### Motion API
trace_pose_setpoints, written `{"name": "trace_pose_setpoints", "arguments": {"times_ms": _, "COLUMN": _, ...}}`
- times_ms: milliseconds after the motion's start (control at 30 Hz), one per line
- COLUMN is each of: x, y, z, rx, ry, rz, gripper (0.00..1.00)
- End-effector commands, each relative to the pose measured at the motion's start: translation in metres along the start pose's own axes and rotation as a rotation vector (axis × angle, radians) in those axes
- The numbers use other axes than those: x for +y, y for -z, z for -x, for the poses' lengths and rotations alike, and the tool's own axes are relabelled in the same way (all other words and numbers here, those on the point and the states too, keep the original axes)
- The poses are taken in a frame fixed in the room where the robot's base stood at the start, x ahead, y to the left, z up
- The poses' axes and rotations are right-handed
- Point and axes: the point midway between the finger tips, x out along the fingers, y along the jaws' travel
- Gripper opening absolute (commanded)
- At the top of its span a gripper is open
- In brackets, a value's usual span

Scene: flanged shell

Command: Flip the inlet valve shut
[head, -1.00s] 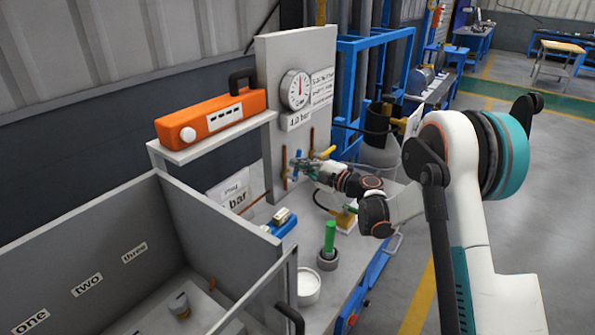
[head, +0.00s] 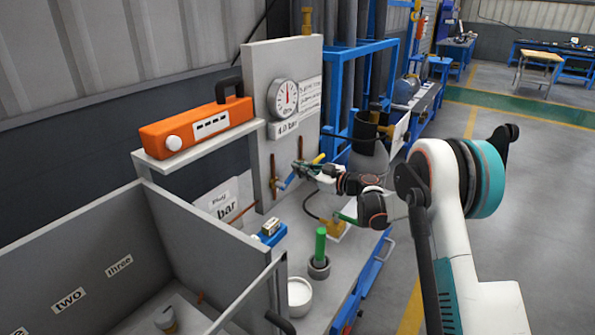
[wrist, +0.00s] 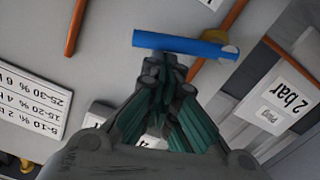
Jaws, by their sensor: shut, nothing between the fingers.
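A blue valve handle (head: 288,181) sits on the grey upright panel, slanting down to the left, in front of the copper-coloured pipes. In the wrist view the blue handle (wrist: 185,45) lies nearly level, its right end at a pale round hub (wrist: 230,51) on an orange-brown pipe. A yellow handle (head: 319,158) is just right of it in the head view. No label naming the inlet is readable. My gripper (head: 297,170) is shut and empty. In the wrist view its fingertips (wrist: 163,62) are right at the blue handle's edge; whether they touch it, I cannot tell.
A pressure gauge (head: 283,98) is above the valves. An orange case (head: 196,125) stands on a shelf to the left. A grey divided bin fills the lower left.

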Motion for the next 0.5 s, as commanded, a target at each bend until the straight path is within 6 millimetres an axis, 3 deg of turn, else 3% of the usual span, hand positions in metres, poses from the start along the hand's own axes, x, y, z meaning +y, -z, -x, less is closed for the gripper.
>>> {"name": "trace_pose_setpoints", "arguments": {"times_ms": 267, "x": 0.006, "y": -0.014, "z": -0.001, "rx": 0.000, "ry": 0.010, "rz": -0.193, "gripper": 0.00}}
{"name": "trace_pose_setpoints", "arguments": {"times_ms": 500, "x": 0.008, "y": -0.021, "z": -0.001, "rx": 0.000, "ry": 0.009, "rz": -0.190, "gripper": 0.00}}
